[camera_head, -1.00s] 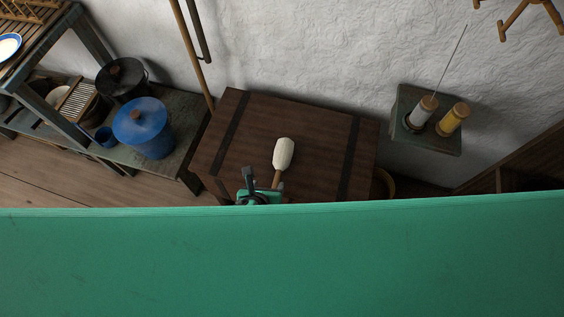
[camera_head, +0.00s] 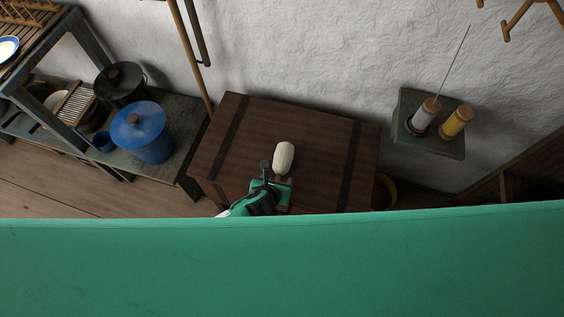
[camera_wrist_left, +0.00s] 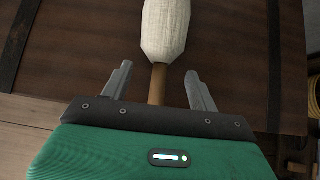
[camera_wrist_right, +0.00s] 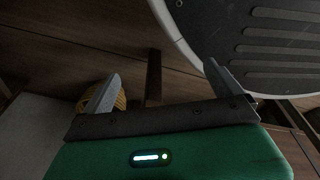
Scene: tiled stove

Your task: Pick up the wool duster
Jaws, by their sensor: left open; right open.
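The wool duster lies on the dark wooden chest, its cream wool head (camera_head: 284,157) pointing away from me. My left gripper (camera_head: 275,172) is at the handle end, close to the wool head. In the left wrist view the wool head (camera_wrist_left: 165,28) is just beyond the fingertips. The brown handle (camera_wrist_left: 157,84) runs between the two open fingers of my left gripper (camera_wrist_left: 158,82), with a gap on each side. In the right wrist view my right gripper (camera_wrist_right: 160,72) is open with nothing between its fingers. The right gripper is hidden in the head view.
The chest top (camera_head: 325,135) is otherwise clear. A blue lidded pot (camera_head: 146,140) and a black pot (camera_head: 121,85) stand on the low bench at left. A small wall shelf (camera_head: 435,142) holds two spools at right. The green surface (camera_head: 290,265) covers the near part.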

